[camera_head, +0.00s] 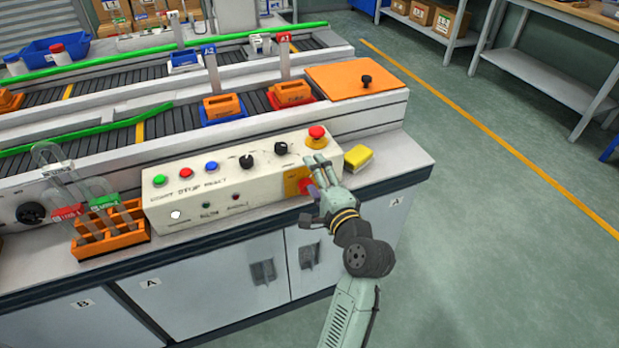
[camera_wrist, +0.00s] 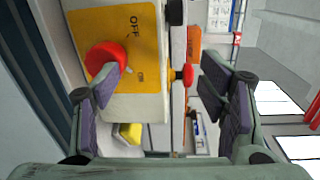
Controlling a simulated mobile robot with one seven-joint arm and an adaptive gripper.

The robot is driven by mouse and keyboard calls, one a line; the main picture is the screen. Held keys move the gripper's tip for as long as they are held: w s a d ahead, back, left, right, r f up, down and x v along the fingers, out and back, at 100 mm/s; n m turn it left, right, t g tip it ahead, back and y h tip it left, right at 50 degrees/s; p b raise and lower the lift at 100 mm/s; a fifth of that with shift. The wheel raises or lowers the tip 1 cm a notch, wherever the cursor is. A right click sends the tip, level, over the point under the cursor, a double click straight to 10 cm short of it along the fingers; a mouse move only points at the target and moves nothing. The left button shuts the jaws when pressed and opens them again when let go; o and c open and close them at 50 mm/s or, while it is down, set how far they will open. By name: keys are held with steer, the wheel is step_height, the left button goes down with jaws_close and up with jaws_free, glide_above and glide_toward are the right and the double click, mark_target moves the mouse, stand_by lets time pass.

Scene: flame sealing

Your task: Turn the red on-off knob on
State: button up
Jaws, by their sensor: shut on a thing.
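The red on-off knob (camera_wrist: 105,58) sits on a yellow plate (camera_wrist: 138,42) on the white control box. OFF is printed on the plate, with a smaller mark below it that is hard to read. My gripper (camera_head: 313,172) is at the right end of the box's front and partly hides the plate and knob. In the wrist view, a left finger of my gripper (camera_wrist: 162,80) lies against the knob and covers its lower edge. The right-hand fingers show well apart from it. Which way the knob is turned is hard to tell.
A red emergency button (camera_head: 317,132) tops the control box (camera_head: 225,190), near my fingers. A yellow sponge (camera_head: 358,157) lies just right of the box. An orange rack with tubes (camera_head: 110,240) stands left of it.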

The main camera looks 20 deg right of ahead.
steer(key=s, duration=1)
steer(key=shift+f, duration=0.45)
steer(key=shift+a, duration=0.1)
stand_by(0.7)
